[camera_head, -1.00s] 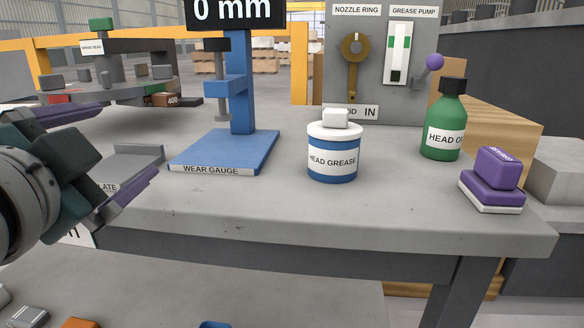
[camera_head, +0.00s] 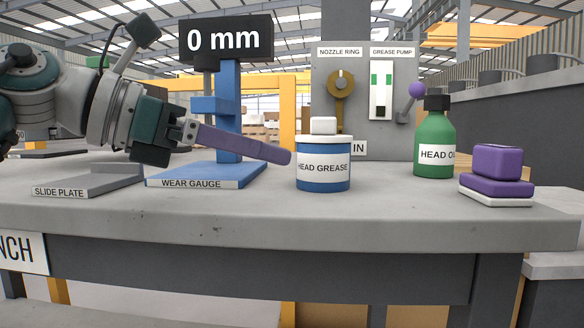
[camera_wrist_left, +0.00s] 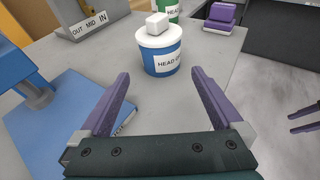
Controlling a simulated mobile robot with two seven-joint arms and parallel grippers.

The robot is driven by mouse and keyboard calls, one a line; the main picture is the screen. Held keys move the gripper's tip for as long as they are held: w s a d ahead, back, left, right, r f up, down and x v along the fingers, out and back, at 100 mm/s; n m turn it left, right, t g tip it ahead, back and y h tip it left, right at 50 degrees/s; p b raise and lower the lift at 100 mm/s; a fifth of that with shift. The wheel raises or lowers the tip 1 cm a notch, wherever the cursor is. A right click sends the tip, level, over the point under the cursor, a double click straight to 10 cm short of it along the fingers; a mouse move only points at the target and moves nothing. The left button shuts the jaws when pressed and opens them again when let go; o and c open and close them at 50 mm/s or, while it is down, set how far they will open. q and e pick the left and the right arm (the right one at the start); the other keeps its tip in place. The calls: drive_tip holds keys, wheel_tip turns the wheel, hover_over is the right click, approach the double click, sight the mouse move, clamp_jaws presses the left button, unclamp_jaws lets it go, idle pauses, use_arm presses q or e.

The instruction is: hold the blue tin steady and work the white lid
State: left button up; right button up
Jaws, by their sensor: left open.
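The blue tin (camera_head: 323,181) with a HEAD GREASE label stands upright on the grey bench. Its white lid (camera_head: 312,139) sits on top, with a block-shaped white knob (camera_head: 323,125). In the left wrist view the tin (camera_wrist_left: 163,61) is ahead of the fingers, with the lid (camera_wrist_left: 157,37) on it. In the head view one finger hides the other. My right gripper does not show in the head view.
The blue wear gauge (camera_head: 207,175) stands left of the tin, behind my left finger. A slide plate (camera_head: 88,182) lies further left. A green oil bottle (camera_head: 434,145) and a purple block (camera_head: 497,175) are to the right. A grey panel (camera_head: 353,75) rises behind.

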sight(301, 164)
use_arm(q)
drive_tip(key=b+x, duration=0.3)
drive_tip(key=x, duration=0.6)
drive_tip(key=shift+w+d+f+b, duration=0.15)
drive_tip(key=shift+d+b, duration=0.2)
drive_tip(key=shift+c, duration=0.4)
clamp_jaws()
idle(0.5)
idle(1.2)
drive_tip(key=shift+o, duration=0.4)
unclamp_jaws()
drive_tip(key=v, duration=1.2)
